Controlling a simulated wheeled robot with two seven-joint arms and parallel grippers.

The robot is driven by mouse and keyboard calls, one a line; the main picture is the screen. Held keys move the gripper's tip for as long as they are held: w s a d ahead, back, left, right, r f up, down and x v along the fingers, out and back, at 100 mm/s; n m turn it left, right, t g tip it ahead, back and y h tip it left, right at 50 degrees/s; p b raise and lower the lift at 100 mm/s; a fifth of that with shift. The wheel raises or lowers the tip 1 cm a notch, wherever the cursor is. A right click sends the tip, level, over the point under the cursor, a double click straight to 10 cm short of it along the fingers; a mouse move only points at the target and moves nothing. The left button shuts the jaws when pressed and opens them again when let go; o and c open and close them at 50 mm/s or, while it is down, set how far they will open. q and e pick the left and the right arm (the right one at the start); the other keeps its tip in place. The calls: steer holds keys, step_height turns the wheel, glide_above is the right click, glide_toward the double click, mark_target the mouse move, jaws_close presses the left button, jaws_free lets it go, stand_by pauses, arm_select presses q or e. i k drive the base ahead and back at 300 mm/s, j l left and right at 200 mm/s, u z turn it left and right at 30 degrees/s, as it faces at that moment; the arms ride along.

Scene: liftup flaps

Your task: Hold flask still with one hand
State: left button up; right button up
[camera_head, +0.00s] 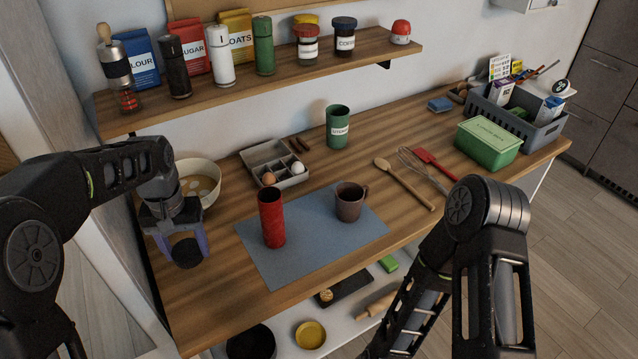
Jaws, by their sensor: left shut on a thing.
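A red cylindrical flask (271,218) stands upright on the blue-grey mat (300,264) on the wooden counter. My left gripper (186,250) is left of the flask, apart from it, near the counter's left end. It points down and is shut on a dark round piece (187,253) that shows between its fingers. I cannot tell for sure what this piece is. A brown mug (350,202) stands on the mat to the right of the flask. My right arm comes in at the lower right, and its gripper is out of view.
A bowl (202,172) sits behind my left gripper. An egg tray (275,166), green canister (338,128), wooden spoon (405,185), green box (487,143) and grey crate (535,133) stand around the mat. A shelf (290,67) with jars hangs above.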

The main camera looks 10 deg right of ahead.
mark_target(271, 214)
steer(key=i+l+z, duration=0.1)
steer(key=l, duration=0.25)
steer(key=i+l, duration=0.1)
steer(key=l, duration=0.2)
steer(key=i+l+z, duration=0.15)
steer(key=l, duration=0.5)
steer(key=i+l+z, duration=0.25)
steer(key=i, duration=0.3)
